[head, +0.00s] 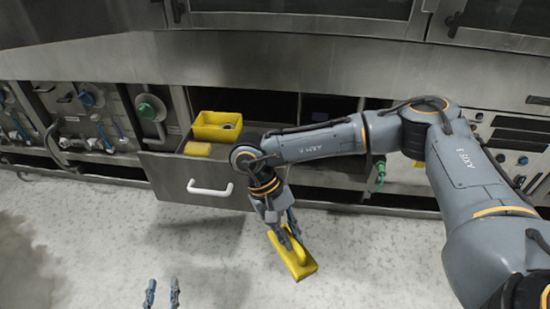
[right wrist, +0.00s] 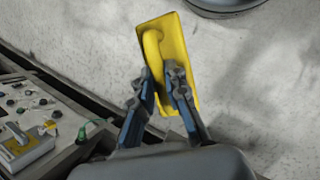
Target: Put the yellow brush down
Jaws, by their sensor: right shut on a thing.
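The yellow brush (head: 300,265) is a flat yellow block with a raised handle. My right gripper (head: 284,232) is shut on its handle and holds it in front of the open drawer, to the right of the drawer's white handle. In the right wrist view the brush (right wrist: 182,50) extends beyond my right gripper (right wrist: 160,80), with the handle between the two fingers. I cannot tell its exact height above the floor. My left gripper (head: 161,292) shows at the bottom edge with its two fingers apart and nothing between them.
An open grey drawer (head: 170,178) with a white handle (head: 210,188) holds a yellow bin (head: 217,126) and a small yellow block (head: 197,149). Panels with valves and hoses (head: 95,120) line the left. The pale speckled floor (head: 380,260) is clear in front.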

